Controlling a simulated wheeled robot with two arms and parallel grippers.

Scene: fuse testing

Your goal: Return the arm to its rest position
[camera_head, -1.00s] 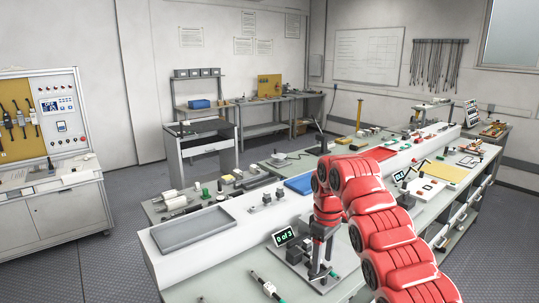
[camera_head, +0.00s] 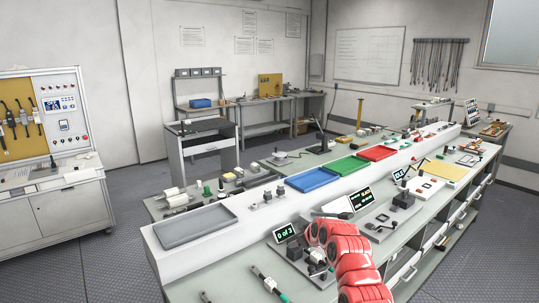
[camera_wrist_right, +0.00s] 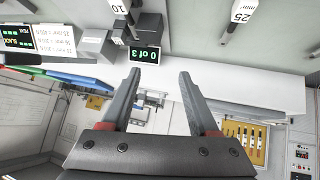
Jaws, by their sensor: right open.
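My red right arm (camera_head: 340,250) comes in from the bottom of the head view and is folded low over the front of the workbench. Its gripper is not clear there. In the right wrist view my right gripper (camera_wrist_right: 160,80) is open, with two grey fingers apart and nothing between them. Beyond the fingers are a small display (camera_wrist_right: 143,53) reading "0 of 3" and a pale bench surface. That display also shows in the head view (camera_head: 285,233), just left of the arm. My left gripper is not in view.
A long workbench carries a grey tray (camera_head: 190,227), a blue tray (camera_head: 311,180), a green tray (camera_head: 350,164) and a red tray (camera_head: 378,152). A test fixture (camera_head: 404,203) stands right of the arm. The floor at left is clear.

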